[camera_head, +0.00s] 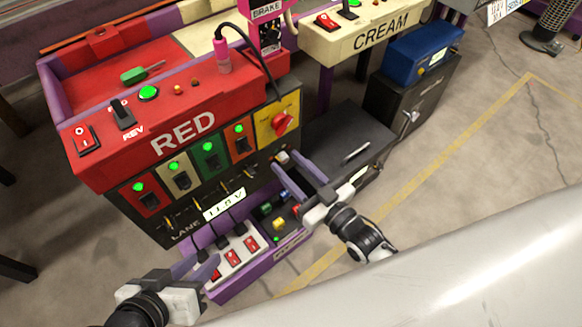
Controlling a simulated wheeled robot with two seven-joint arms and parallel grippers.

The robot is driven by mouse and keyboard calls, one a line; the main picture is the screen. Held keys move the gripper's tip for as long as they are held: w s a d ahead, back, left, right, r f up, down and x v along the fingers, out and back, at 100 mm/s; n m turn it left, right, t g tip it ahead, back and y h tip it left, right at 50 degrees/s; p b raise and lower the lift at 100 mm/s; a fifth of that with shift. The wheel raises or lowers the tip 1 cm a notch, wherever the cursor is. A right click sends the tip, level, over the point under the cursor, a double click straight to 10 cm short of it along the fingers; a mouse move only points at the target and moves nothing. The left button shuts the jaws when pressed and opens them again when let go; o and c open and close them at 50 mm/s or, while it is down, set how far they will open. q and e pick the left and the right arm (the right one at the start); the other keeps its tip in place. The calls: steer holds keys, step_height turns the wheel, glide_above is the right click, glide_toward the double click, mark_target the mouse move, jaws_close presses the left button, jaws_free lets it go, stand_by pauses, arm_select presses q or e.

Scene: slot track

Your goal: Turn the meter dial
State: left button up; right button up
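The control stand has a red top marked RED and a black lower panel (150,222). A small white meter display (224,204) reading about 11.8 V is on that panel. A small pale knob (281,157) sits at the panel's right end; I cannot tell for sure that it is the meter dial. My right gripper (287,161) is open, its two purple fingers pointing at the panel around or just in front of this knob; contact is unclear. My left gripper (208,262) is low at the left, by the white switch strip, and its fingers look apart and empty.
A yellow plate with a red rotary knob (282,122) is above the pale knob. A purple tray (232,291) with red switches juts out below. A dark cabinet (345,140) stands to the right, with a blue box (422,52) beyond.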

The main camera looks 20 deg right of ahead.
steer(key=shift+c, duration=0.2)
jaws_close()
